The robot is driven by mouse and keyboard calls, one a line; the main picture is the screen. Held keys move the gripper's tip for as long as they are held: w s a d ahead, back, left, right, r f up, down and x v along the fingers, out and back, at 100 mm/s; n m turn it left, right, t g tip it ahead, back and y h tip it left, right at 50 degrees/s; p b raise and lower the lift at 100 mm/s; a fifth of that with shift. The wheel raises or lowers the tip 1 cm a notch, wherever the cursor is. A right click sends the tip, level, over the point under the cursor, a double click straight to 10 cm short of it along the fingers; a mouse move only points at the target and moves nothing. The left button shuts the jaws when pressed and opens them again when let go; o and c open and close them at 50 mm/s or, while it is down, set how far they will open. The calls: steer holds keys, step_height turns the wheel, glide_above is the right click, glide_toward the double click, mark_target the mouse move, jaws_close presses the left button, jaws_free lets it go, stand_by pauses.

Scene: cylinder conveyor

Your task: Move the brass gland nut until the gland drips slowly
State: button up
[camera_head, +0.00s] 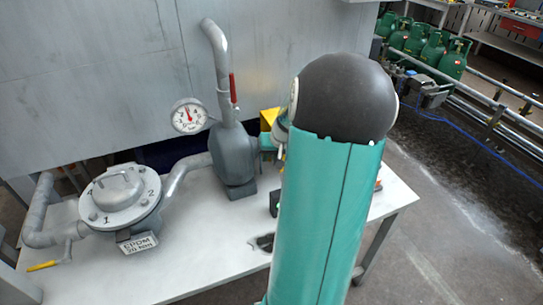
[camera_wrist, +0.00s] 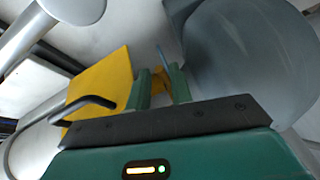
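The grey pump (camera_head: 233,155) stands on the white bench, and its rounded casing fills the upper right of the wrist view (camera_wrist: 250,60). My gripper (camera_wrist: 162,88) is close beside the casing, with its two green fingers parted. A yellow-gold piece (camera_wrist: 159,80) shows between the fingers, with a thin grey rod beyond it. I cannot tell whether it is the brass gland nut or whether the fingers touch it. In the head view my arm hides most of the gripper and the pump's right side. No drip is visible.
A yellow plate (camera_wrist: 108,82) stands left of the fingers; part of it shows in the head view (camera_head: 268,118). A pressure gauge (camera_head: 189,116), a red-handled valve (camera_head: 233,88) and a numbered round housing (camera_head: 120,195) are left of my arm.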

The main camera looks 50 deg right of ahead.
steer(key=shift+c, duration=0.2)
jaws_close()
steer(key=shift+w+d+r+g+y, duration=0.1)
steer(key=shift+w+r+g+y, duration=0.2)
steer(key=shift+r+g, duration=0.2)
steer(key=shift+w+d+r+g+y, duration=0.15)
steer(key=shift+r+g+y, duration=0.25)
steer(key=shift+r+g, duration=0.25)
steer(key=shift+f, duration=0.1)
steer(key=shift+o, duration=0.2)
jaws_free()
